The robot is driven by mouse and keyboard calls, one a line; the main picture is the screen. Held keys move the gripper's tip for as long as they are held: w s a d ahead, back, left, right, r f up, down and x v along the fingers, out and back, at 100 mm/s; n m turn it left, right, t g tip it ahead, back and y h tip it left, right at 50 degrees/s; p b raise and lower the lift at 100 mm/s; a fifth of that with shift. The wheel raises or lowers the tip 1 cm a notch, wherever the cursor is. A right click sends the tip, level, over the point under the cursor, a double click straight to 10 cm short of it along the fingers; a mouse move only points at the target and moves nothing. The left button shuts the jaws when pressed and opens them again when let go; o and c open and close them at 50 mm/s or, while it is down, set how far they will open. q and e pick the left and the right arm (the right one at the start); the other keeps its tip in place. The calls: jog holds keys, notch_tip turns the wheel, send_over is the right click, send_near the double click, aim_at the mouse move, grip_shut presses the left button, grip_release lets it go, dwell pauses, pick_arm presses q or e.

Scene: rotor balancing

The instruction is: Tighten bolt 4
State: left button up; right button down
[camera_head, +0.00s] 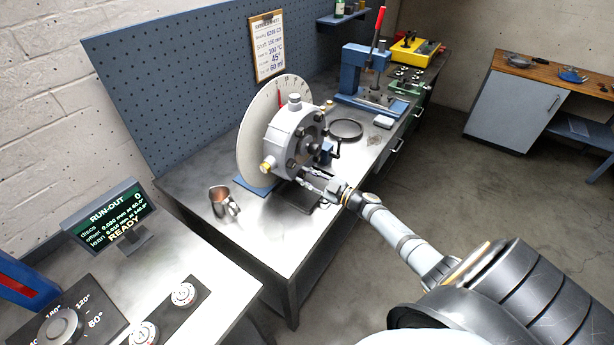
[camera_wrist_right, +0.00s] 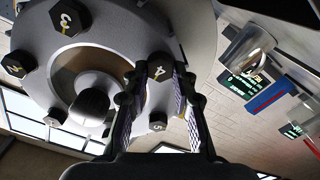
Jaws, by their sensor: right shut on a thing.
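The grey round rotor housing (camera_head: 283,128) stands upright on the bench in front of a pale dial disc (camera_head: 250,150). My right gripper (camera_head: 312,180) reaches its lower right side. In the right wrist view, bolt 4 (camera_wrist_right: 160,66), a black hex head with a yellow-white 4, sits between the two fingers of my right gripper (camera_wrist_right: 161,84), which is shut on it. Bolt 3 (camera_wrist_right: 69,17) shows at upper left and bolt 5 (camera_wrist_right: 157,122) lies lower, partly behind the fingers. In the head view I cannot make out bolt 4. My left gripper is not in view.
A metal jug (camera_head: 222,202) stands on the bench left of the rotor. A black ring (camera_head: 345,130) lies behind it, with a blue press (camera_head: 362,75) farther back. The display (camera_head: 112,214) reads READY. Open floor lies right of the bench.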

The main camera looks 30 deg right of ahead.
dwell(0.5)
jog(key=c, duration=1.1)
grip_release()
jog(key=shift+s+d, duration=0.1)
jog(key=shift+s, duration=0.05)
jog(key=v, duration=1.1)
jog(key=shift+s+d, duration=0.1)
jog(key=shift+s, duration=0.15)
